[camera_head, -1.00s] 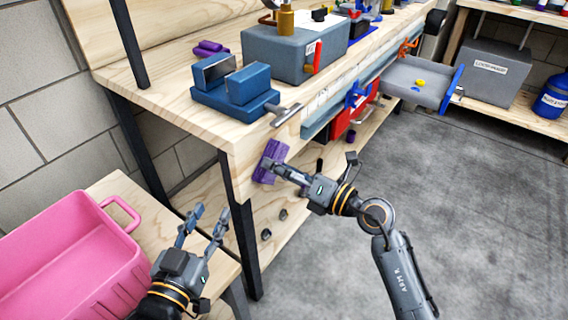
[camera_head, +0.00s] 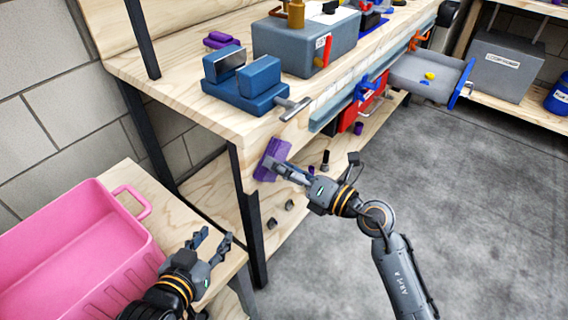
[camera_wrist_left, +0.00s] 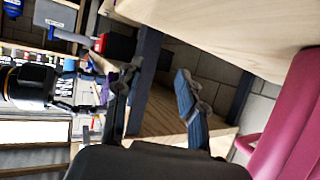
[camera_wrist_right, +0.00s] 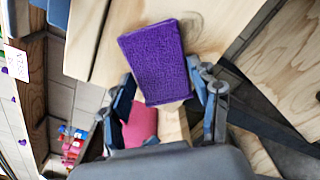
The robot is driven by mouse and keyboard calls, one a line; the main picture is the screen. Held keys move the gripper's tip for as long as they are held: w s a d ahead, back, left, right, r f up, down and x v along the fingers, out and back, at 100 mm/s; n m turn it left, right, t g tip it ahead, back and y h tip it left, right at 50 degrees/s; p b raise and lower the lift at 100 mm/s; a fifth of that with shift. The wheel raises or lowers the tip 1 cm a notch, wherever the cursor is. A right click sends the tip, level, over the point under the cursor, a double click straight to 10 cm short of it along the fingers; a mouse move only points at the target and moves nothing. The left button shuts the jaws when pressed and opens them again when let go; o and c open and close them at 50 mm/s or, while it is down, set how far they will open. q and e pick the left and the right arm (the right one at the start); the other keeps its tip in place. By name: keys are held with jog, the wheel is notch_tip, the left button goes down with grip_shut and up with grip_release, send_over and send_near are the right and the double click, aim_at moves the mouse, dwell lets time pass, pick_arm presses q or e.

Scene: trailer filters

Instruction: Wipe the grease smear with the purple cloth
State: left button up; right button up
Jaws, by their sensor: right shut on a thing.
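The purple cloth (camera_head: 271,158), a thick textured pad, is at the front left corner of the workbench (camera_head: 190,112). My right gripper (camera_head: 279,166) is shut on it; the right wrist view shows the cloth (camera_wrist_right: 155,62) between the two fingers, over the wooden bench front. I cannot tell whether it touches the wood. My left gripper (camera_head: 214,240) is open and empty, above the low wooden table beside the pink crate.
The pink crate (camera_head: 140,262) stands on the low table at left. A blue vise (camera_head: 245,100) with a protruding handle (camera_head: 293,108) sits on the bench above the cloth. The floor at right is clear.

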pick_arm(q)
jog(key=shift+s+a+f+g+y+p, duration=0.15)
jog(key=shift+s+a+f+g+p, duration=0.05)
jog(key=shift+s+f+g, duration=0.2)
jog(key=shift+s+a+f+g+y+p, duration=0.15)
jog(key=shift+s+f+g, duration=0.15)
jog(key=shift+f, duration=0.15)
jog(key=shift+s+a+f+g, duration=0.3)
jog(key=shift+s+f+g, duration=0.3)
jog(key=shift+s+f, duration=0.2)
jog(key=shift+s+a+f, duration=0.1)
jog(key=shift+s+f, duration=0.15)
jog(key=shift+f, duration=0.05)
pick_arm(e)
jog(key=v, duration=0.6)
pick_arm(q)
jog(key=shift+r, duration=0.15)
pick_arm(e)
jog(key=shift+d, duration=0.1)
pick_arm(q)
jog(key=shift+w+r, duration=0.1)
jog(key=shift+w, duration=0.15)
pick_arm(e)
jog(key=shift+v, duration=1.45)
